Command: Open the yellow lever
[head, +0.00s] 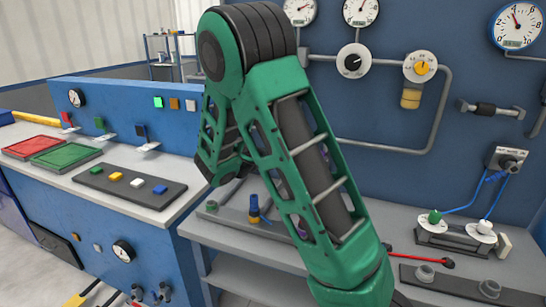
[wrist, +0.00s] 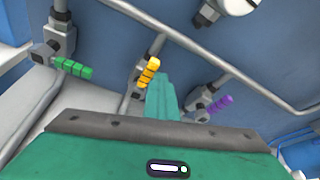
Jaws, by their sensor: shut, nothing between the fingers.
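The yellow lever (wrist: 151,71) shows near the middle of the wrist view, its ribbed handle tilted up and slightly right from a grey valve on a pipe. My gripper (wrist: 163,88) is shut and empty, with its green fingers together. In the picture the fingertips lie right beside and below the yellow handle; I cannot tell whether they touch it. A green lever (wrist: 73,67) is to the left and a purple lever (wrist: 220,103) to the right. In the head view my own arm covers the middle, and I cannot make out the gripper or yellow lever there.
Grey pipes run across the blue wall close around the levers in the wrist view. In the head view a grey bench (head: 455,262) with fittings stands at the right, gauges (head: 517,24) are on the wall, and a counter with red and green trays (head: 66,158) is at the left.

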